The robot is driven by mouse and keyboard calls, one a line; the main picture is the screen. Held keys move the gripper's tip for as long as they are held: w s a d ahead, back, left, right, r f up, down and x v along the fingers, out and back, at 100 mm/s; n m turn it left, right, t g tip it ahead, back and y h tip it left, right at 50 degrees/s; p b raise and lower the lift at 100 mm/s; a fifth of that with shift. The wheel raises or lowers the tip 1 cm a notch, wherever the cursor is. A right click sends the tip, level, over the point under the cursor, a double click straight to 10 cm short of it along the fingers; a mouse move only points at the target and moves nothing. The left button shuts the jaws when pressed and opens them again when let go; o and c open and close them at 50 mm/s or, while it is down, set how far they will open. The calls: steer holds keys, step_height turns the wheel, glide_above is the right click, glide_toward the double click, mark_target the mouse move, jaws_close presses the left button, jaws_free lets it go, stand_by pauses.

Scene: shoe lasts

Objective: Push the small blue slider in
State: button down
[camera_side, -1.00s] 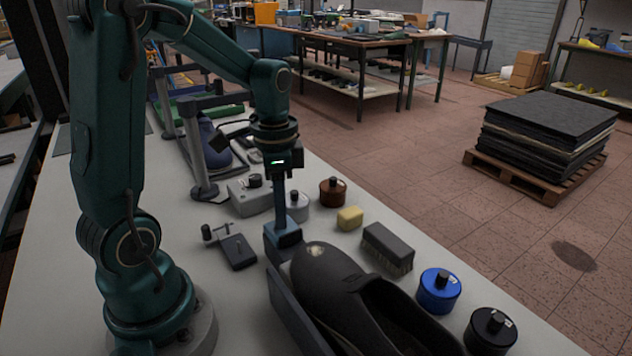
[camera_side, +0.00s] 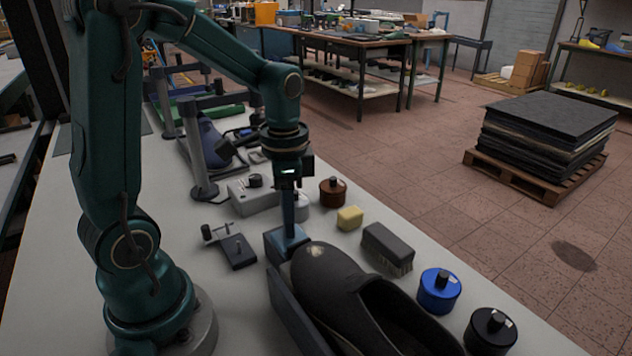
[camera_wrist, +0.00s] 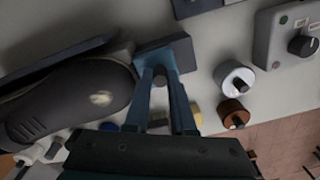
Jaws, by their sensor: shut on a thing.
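The small blue slider (camera_side: 277,245) is a blue-grey block at the toe end of a black shoe (camera_side: 340,282). My gripper (camera_side: 291,232) points straight down onto the slider in the side view. In the wrist view, the two blue fingers of my gripper (camera_wrist: 161,105) are closed around a short grey knob (camera_wrist: 159,78) on the slider (camera_wrist: 181,54). The slider lies close against the toe; I cannot tell whether they touch. A long dark blue plate (camera_side: 298,318) runs along the shoe's near side. The fingertips partly hide the slider.
A small dark device (camera_side: 237,251) lies left of the slider. A grey control box (camera_side: 249,197), a brown tin (camera_side: 333,192), a yellow block (camera_side: 350,218) and a brush (camera_side: 387,247) stand around it. Blue (camera_side: 439,291) and black (camera_side: 490,333) tins stand right of the shoe.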

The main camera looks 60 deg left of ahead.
steer(key=shift+d, duration=0.25)
steer(key=c, duration=1)
jaws_free()
steer(key=shift+c, duration=0.2)
steer(key=shift+r, duration=2.6)
steer(key=shift+d+r, duration=0.15)
steer(key=shift+r, duration=0.1)
steer(key=s+d+r+n+t, duration=0.1)
steer(key=s+d+n+t, duration=0.3)
steer(key=s+d+t, duration=0.1)
steer(key=shift+s+d+r+n+t, duration=0.3)
steer(key=shift+s+d, duration=0.35)
steer(key=shift+s, duration=0.2)
